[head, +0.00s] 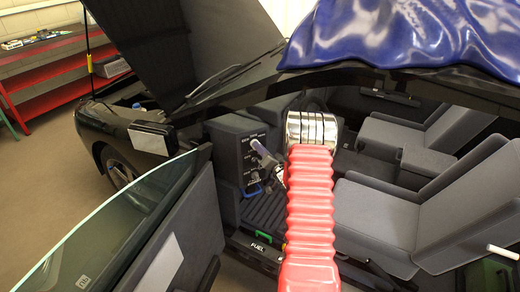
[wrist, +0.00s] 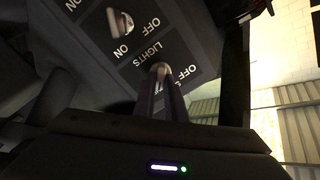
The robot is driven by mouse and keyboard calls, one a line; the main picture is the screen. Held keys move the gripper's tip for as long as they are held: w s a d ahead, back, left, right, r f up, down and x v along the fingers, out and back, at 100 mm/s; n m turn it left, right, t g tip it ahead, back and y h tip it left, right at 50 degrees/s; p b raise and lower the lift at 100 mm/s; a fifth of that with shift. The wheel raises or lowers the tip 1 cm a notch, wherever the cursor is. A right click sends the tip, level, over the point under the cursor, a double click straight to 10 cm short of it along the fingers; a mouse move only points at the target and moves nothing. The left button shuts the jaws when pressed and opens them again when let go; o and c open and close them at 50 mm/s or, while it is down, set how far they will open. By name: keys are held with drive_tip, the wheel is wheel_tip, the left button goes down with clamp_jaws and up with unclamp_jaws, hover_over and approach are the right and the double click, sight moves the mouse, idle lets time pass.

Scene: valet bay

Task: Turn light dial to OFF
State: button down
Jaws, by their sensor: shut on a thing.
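The dark control panel (head: 228,150) with white lettering stands inside the car, past the open door. My gripper (head: 257,147) is at its right side in the head view. In the wrist view, my gripper (wrist: 163,82) is shut on the light dial (wrist: 160,69), a pale knob beside the word LIGHTS. An OFF label shows to the right of this dial, partly covered by the fingers. The dial's exact angle is hard to tell, as the fingers hide most of it.
A second knob (wrist: 120,22) with ON and OFF labels sits close by on the panel. The open car door (head: 180,225) is at the left. Grey seats (head: 380,215) are at the right. A blue cover (head: 410,35) lies over the roof.

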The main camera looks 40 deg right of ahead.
drive_tip(key=n, duration=1)
drive_tip(key=shift+a+n, duration=0.15)
drive_tip(key=shift+n, duration=0.15)
drive_tip(key=n, duration=0.3)
drive_tip(key=shift+a+n, duration=0.1)
drive_tip(key=shift+n, duration=0.2)
drive_tip(key=shift+a+n, duration=0.1)
drive_tip(key=shift+n, duration=1.7)
drive_tip(key=shift+f, duration=0.1)
drive_tip(key=c, duration=1.8)
unclamp_jaws()
